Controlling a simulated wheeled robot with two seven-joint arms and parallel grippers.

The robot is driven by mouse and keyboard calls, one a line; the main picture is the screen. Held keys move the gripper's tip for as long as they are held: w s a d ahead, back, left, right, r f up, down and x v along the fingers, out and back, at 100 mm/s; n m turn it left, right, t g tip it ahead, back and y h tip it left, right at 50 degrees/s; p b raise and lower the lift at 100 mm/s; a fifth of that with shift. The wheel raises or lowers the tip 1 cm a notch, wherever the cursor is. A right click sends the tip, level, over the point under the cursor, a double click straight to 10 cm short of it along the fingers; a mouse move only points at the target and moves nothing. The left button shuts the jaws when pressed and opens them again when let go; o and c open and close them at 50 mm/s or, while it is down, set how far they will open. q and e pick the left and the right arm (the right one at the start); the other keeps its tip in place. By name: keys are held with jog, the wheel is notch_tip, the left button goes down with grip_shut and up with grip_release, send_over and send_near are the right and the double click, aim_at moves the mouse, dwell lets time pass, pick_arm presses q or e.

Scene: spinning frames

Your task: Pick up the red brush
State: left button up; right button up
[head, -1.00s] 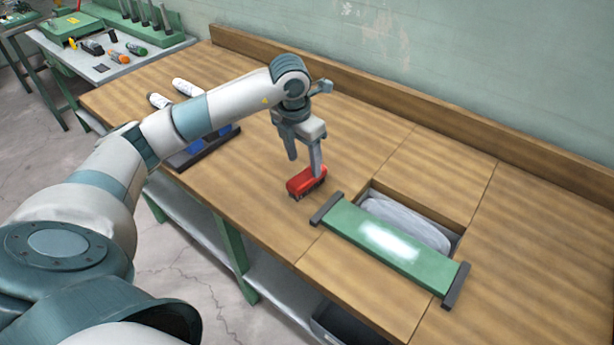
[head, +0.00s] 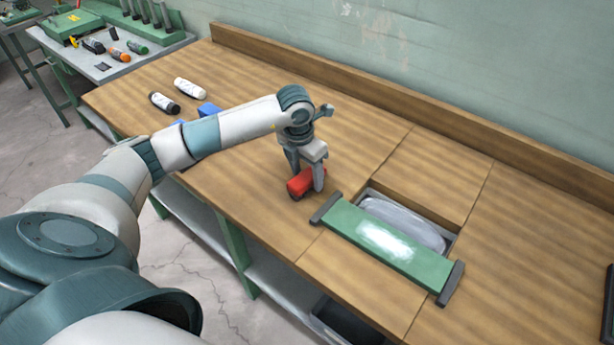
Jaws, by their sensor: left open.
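The red brush (head: 299,184) lies on the wooden workbench in the middle of the head view, to the left of a green-topped bar. My left gripper (head: 305,180) is lowered over the brush, pointing down. Its fingers are open, one at the far left side of the brush and one at its right side. Part of the brush is hidden by the right finger. I cannot tell whether the fingers touch it. My right gripper is not in view.
A green panel with dark end bars (head: 386,243) lies across a recess holding a grey tray (head: 405,222). Two bottles, one white (head: 190,88) and one dark-banded (head: 164,102), lie behind my arm, near a blue object (head: 209,109).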

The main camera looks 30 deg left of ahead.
pick_arm(q)
jog(key=shift+f, duration=0.4)
jog(key=shift+c, duration=0.3)
jog(key=c, duration=1.1)
jog(key=shift+w, duration=0.1)
jog(key=shift+r, duration=0.2)
